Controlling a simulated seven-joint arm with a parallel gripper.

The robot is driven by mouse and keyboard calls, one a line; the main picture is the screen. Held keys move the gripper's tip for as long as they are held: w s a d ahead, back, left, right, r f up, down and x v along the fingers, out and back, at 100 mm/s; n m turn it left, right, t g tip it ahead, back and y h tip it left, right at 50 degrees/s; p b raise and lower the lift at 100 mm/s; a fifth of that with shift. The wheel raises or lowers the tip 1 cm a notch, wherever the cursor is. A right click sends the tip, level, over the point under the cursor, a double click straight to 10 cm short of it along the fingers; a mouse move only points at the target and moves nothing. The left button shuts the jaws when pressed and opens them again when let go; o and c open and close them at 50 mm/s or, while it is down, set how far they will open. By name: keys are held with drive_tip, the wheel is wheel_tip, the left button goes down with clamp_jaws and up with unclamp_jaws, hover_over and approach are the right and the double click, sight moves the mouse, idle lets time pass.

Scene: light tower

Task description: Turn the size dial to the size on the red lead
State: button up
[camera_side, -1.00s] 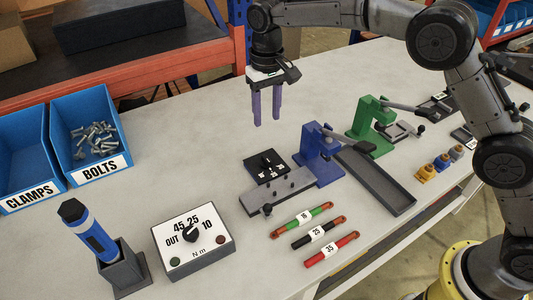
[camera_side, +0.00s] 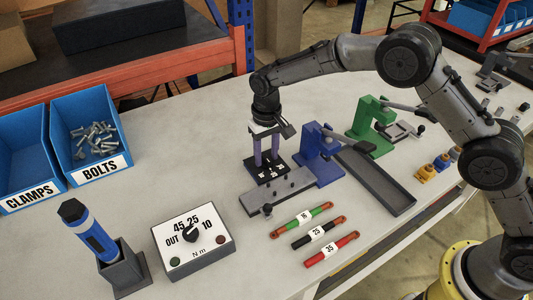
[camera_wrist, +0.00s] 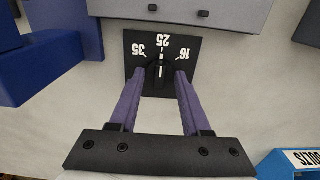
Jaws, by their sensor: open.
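The size dial is a black plate (camera_side: 256,177) behind the grey fixture bar, marked 35, 25 and 16. In the wrist view the dial plate (camera_wrist: 191,42) shows upside down, and its black knob (camera_wrist: 162,68) has a white line towards 25. My gripper (camera_side: 267,164) is open and points down over the dial. In the wrist view its purple fingers (camera_wrist: 160,75) stand on either side of the knob, with a gap; I cannot tell if they touch it. The red lead (camera_side: 346,242) lies at the front with a white tag reading 35.
The black lead (camera_side: 330,230) is tagged 25 and the green lead (camera_side: 319,210) 16. A blue hand-lever press (camera_side: 318,160) stands right beside the dial. A grey box (camera_side: 220,240) with an N m dial sits front left. Clear table lies left of the dial.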

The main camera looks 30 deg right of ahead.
clamp_jaws()
drive_tip(key=shift+n, duration=0.3)
idle(0.4)
drive_tip(key=n, duration=0.4)
drive_tip(key=shift+n, duration=0.3)
drive_tip(key=n, duration=0.4)
drive_tip(key=shift+n, duration=0.3)
idle(0.3)
unclamp_jaws()
